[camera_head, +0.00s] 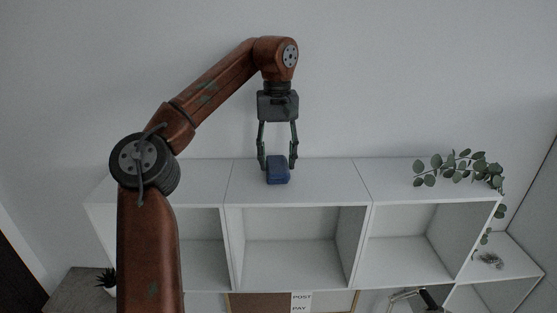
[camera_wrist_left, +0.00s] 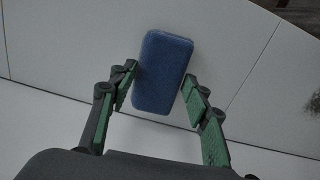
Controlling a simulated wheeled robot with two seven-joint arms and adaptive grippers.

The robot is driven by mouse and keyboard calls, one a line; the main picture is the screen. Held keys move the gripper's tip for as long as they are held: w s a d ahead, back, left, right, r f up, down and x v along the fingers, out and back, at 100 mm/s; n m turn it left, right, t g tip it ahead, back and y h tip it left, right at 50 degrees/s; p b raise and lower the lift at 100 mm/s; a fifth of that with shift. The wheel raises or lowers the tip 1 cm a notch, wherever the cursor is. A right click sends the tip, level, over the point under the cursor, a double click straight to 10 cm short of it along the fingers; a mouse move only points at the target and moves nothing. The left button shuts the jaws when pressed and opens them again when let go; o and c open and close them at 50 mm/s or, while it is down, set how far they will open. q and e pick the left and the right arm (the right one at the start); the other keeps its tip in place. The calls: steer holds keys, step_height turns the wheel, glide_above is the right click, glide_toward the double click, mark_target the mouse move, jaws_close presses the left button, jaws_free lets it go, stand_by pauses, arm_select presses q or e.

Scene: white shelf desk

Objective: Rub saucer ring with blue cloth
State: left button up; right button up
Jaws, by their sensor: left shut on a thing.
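The blue cloth (camera_head: 278,175) looks like a thick, rounded block on the white top of the shelf unit. It also shows in the left wrist view (camera_wrist_left: 163,72), between the green-padded fingers. My left gripper (camera_head: 278,160) points down over the shelf top and is shut on the cloth, one finger on each side. In the left wrist view my left gripper (camera_wrist_left: 160,80) has its fingertips at the cloth's sides. I cannot make out a saucer ring in either view.
The white shelf unit (camera_head: 310,190) has open compartments below its top. A trailing green plant (camera_head: 455,168) lies at the top's right end. A small potted plant (camera_head: 106,280) is at lower left. A board with paper notes (camera_head: 301,301) is below. The shelf top beside the cloth is clear.

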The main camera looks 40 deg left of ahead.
arm_select(q)
steer(key=shift+w+r, duration=0.15)
steer(key=shift+r, duration=2.7)
steer(key=shift+d, duration=0.1)
